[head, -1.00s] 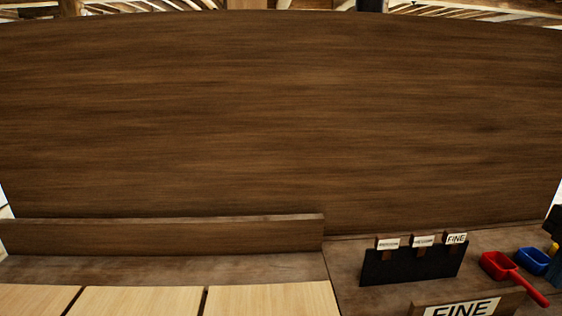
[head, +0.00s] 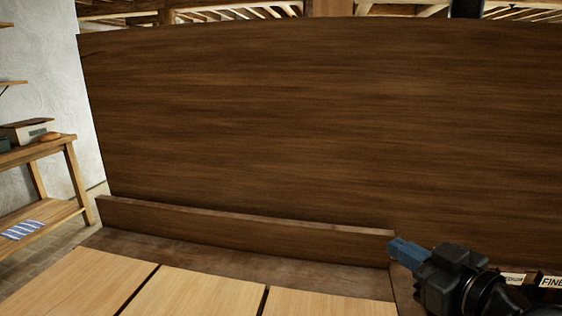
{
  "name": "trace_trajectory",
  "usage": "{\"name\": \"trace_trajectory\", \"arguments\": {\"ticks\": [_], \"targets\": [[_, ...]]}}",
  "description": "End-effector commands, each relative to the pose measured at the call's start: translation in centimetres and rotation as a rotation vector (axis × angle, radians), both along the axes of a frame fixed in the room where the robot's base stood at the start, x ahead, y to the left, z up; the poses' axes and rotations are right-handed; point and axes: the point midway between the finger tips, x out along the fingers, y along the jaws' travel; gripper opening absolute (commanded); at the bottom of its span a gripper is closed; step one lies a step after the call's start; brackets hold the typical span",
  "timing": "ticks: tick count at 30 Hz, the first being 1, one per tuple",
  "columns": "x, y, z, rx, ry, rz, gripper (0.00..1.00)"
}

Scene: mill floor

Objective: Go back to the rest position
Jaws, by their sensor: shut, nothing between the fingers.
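My gripper (head: 398,247) shows at the lower right of the head view, with its blue fingers pointing left. It is shut and empty. It is in front of the right end of the low wooden ledge (head: 240,223). Part of my dark arm behind it runs off the lower right corner and hides part of the bench there.
Pale wooden panels (head: 195,303) lie along the bottom. A tall dark wooden board (head: 320,130) fills the back. Label cards, one reading FINE (head: 551,282), show at the right edge. A wooden side table (head: 40,180) with a box (head: 25,131) stands at the left.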

Motion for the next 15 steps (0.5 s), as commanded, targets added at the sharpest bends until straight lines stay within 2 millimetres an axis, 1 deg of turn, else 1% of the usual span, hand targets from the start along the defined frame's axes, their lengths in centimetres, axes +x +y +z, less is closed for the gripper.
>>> {"name": "trace_trajectory", "arguments": {"ticks": [1, 5, 8, 11, 14, 15], "targets": [[-0.8, 1.3, -0.8, 0.065, 0.001, -0.029, 0.00], [-3.0, 2.9, -2.6, 0.200, 0.005, -0.126, 0.00], [-5.3, 3.9, -4.5, 0.283, 0.021, -0.200, 0.00], [-8.1, 4.6, -6.5, 0.347, 0.043, -0.273, 0.00], [-11.4, 5.1, -8.5, 0.387, 0.068, -0.342, 0.00], [-12.9, 5.2, -9.3, 0.398, 0.078, -0.368, 0.00]]}}
